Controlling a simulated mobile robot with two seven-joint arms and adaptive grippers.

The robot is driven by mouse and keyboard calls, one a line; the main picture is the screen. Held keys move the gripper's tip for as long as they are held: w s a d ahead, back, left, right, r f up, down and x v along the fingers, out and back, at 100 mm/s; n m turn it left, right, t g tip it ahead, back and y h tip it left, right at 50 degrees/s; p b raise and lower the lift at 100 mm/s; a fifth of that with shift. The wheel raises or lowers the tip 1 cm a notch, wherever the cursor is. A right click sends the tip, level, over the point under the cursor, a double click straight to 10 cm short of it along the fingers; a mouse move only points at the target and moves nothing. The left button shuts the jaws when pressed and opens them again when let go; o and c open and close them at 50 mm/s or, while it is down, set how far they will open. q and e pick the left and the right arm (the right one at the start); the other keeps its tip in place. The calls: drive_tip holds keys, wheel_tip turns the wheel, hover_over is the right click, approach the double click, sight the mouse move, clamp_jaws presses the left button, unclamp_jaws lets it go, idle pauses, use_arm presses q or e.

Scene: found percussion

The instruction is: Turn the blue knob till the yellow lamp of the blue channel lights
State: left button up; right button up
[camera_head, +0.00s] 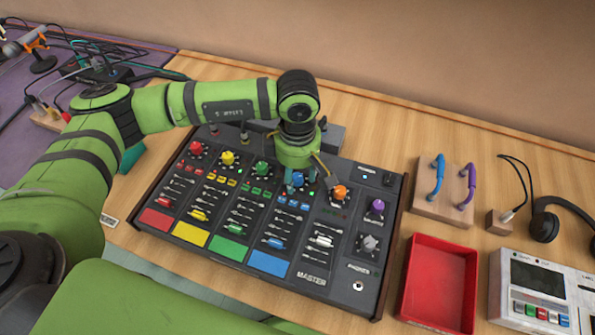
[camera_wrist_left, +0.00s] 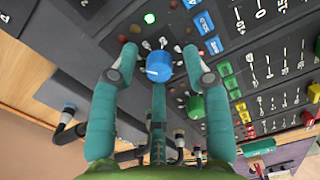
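The blue knob (camera_head: 297,180) is on the mixer (camera_head: 345,205), between the green knob and the orange knob, and partly hidden by my left gripper (camera_head: 296,187). In the left wrist view the blue knob (camera_wrist_left: 158,66) sits between the two teal fingers of my left gripper (camera_wrist_left: 160,56). A gap shows on both sides, so the fingers look open around it and not touching. The knob's white mark points to the left there. I see no lit yellow lamp.
The orange knob (camera_head: 340,193) and green knob (camera_head: 262,168) are close on either side. A red tray (camera_head: 438,285), a block with blue and purple handles (camera_head: 445,205), headphones (camera_head: 545,225) and a grey device (camera_head: 535,275) stand to the right.

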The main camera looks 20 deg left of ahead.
sight(298, 176)
use_arm(q)
wheel_tip(298, 176, up, 12)
idle(0.6)
